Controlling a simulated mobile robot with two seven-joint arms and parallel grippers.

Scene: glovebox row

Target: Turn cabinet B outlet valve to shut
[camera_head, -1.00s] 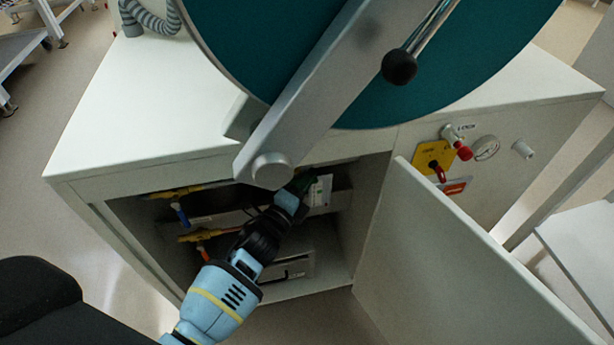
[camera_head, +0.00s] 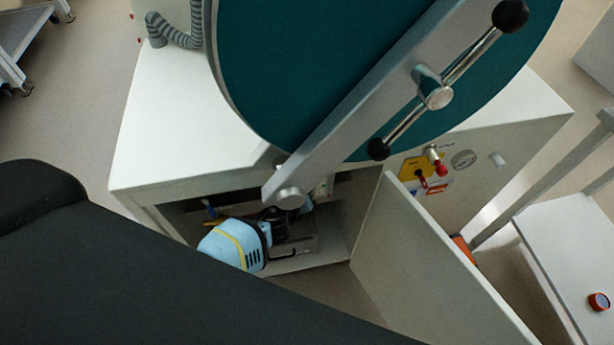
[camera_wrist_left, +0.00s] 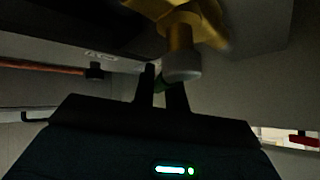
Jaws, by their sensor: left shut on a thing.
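A yellow fitting (camera_wrist_left: 180,35) with a pale round end (camera_wrist_left: 182,67) is just above and beside the fingertips. In the head view, my left arm reaches into the open compartment (camera_head: 340,235) under the worktop. The fingertips are hidden there behind the door bracket. A blue handle (camera_head: 210,208) on a yellow fitting is at the compartment's left. My right gripper is not in view.
The big round teal door (camera_head: 300,70) with its grey bar (camera_head: 365,100) overhangs the compartment. The open cabinet panel (camera_head: 420,260) stands to its right. A white table (camera_head: 560,260) is at right.

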